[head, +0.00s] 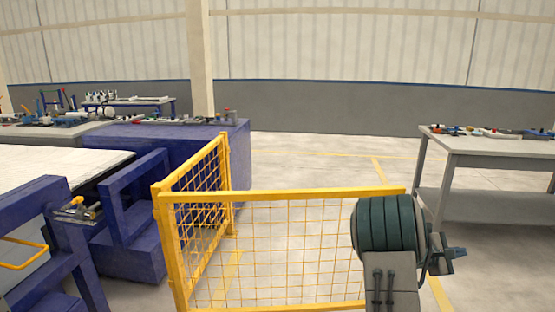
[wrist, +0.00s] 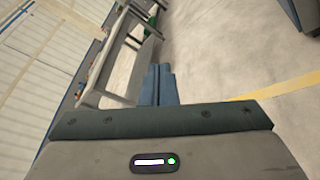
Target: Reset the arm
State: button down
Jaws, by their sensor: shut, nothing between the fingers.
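My gripper (wrist: 158,84) shows in the wrist view with its two blue-grey fingers shut side by side and nothing between them. In the head view my gripper (head: 456,253) sticks out to the right from behind my dark green and grey arm, at the lower right. It is in the air and touches nothing that I can see. No pipe is visible near it in either view.
A yellow mesh fence (head: 290,196) stands in front, left of my arm. A grey table (head: 490,156) with small items is at the right. Blue workbenches (head: 180,140) fill the left. The floor (head: 325,148) between fence and back wall is clear.

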jog(key=s+a+r+m+y+p, duration=0.3)
jog(key=s+a, duration=0.5)
jog(key=a, duration=0.5)
jog(key=s+a+r+m+y+p, duration=0.3)
jog(key=s+a+r+y, duration=0.3)
jog(key=a, duration=0.8)
jog(key=s+a+r+m+y+p, duration=0.3)
jog(key=s+a+y, duration=0.4)
jog(key=s+a, duration=0.5)
notch_tip(320, 180, up, 2)
jog(key=shift+a+r+m+t+p, duration=0.2)
jog(key=shift+a+m+t+p, duration=0.15)
jog(key=shift+a+m, duration=0.65)
jog(key=shift+s+a, duration=0.1)
jog(key=shift+a, duration=0.05)
